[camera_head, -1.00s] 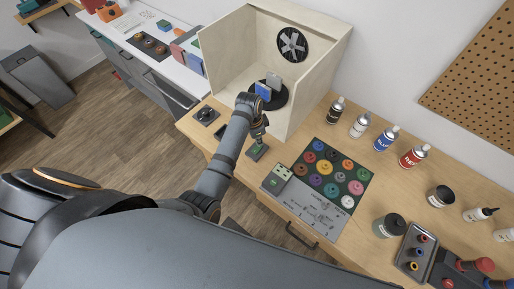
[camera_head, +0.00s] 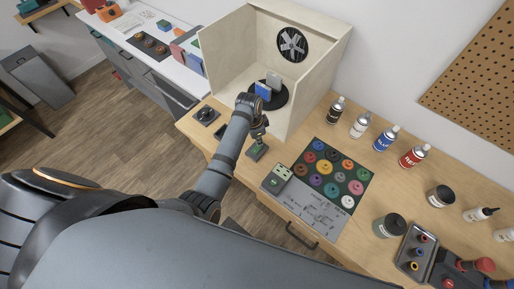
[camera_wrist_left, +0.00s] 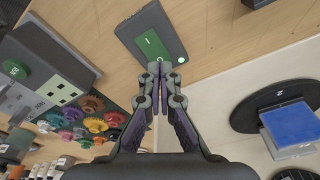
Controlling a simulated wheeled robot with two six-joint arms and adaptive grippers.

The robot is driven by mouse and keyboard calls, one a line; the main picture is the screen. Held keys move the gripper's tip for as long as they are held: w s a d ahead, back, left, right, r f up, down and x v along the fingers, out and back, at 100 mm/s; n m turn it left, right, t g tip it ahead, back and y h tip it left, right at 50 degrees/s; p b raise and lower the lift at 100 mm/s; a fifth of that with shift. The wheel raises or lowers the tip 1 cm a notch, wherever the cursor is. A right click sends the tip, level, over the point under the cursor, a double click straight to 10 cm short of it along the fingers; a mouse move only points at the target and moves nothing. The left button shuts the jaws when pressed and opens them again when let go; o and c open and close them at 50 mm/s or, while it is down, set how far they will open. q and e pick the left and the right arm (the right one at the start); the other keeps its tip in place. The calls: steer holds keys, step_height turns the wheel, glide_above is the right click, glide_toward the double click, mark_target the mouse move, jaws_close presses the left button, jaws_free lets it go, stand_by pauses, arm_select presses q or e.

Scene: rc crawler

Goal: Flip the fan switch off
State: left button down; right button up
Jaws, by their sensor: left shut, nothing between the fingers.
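The fan switch (camera_head: 257,152) is a small dark box with a green rocker on the wooden bench, in front of the booth. In the left wrist view the switch (camera_wrist_left: 150,38) shows a white mark on its green rocker and a small pale light at one corner. My left gripper (camera_head: 262,139) is over the switch in the head view. In the wrist view the left gripper (camera_wrist_left: 160,68) is shut and empty, its tips by the switch's near edge; I cannot tell whether they touch. The fan (camera_head: 292,44) is in the booth's back wall. My right gripper is out of view.
The pale wooden booth (camera_head: 225,50) holds a blue block (camera_head: 263,91) on a dark turntable (camera_head: 276,104). Several bottles stand behind. A dark knob unit (camera_head: 206,115) sits left.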

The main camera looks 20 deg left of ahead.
arm_select(q)
steer(key=shift+f+b, duration=0.35)
steer(key=shift+f, duration=0.55)
steer(key=shift+r, duration=0.1)
step_height(320, 180, up, 2)
steer(key=shift+r+p, duration=0.2)
steer(key=shift+p, duration=0.9)
steer(key=shift+r, duration=2.25)
